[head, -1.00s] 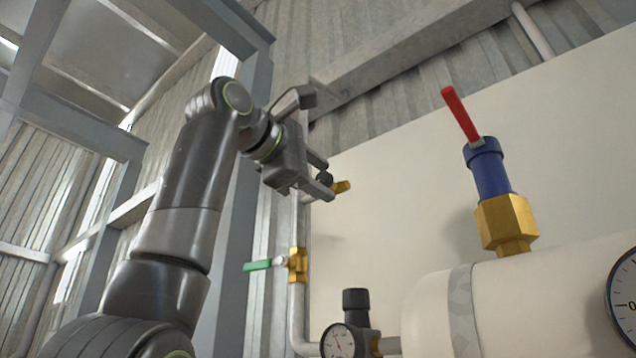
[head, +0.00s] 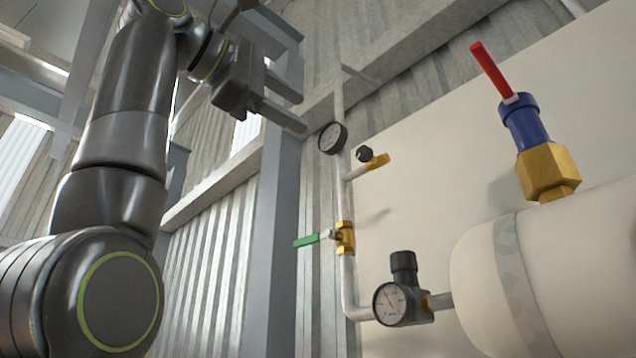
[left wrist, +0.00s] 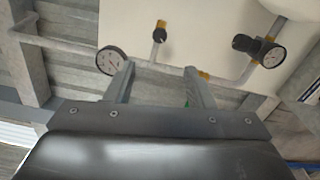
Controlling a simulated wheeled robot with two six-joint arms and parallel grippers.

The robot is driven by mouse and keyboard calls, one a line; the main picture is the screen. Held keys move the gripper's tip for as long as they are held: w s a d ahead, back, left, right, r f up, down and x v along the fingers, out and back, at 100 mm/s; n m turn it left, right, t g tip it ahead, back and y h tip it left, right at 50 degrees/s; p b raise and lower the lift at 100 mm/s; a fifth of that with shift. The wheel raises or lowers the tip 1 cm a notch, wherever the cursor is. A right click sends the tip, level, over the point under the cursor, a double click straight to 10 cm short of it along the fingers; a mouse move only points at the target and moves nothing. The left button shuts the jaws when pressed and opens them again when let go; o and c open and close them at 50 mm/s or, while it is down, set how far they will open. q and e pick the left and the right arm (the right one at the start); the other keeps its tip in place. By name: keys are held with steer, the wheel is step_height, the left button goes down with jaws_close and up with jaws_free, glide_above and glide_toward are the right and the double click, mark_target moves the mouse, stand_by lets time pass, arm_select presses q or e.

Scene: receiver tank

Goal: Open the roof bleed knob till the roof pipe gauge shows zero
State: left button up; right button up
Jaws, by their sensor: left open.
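The roof bleed knob (head: 364,154) is a small black knob on a brass fitting (head: 378,161) on a short branch of the pipe. The roof pipe gauge (head: 332,138) is a round dial just above and left of it; its needle is too small to read. In the left wrist view the knob (left wrist: 157,38) and the gauge (left wrist: 110,60) lie beyond the fingers. My left gripper (head: 292,108) is open and empty, up and left of the gauge, apart from the knob. My right gripper is not in view.
A green-handled valve (head: 344,238) sits lower on the pipe. A regulator with a gauge (head: 398,303) is below it. A red-handled blue and brass valve (head: 538,150) stands on the cream tank (head: 490,290). A grey steel post (head: 283,220) stands left of the pipe.

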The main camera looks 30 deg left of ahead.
arm_select(q)
steer(key=shift+v, duration=1.15)
steer(key=shift+w, duration=0.1)
stand_by(0.8)
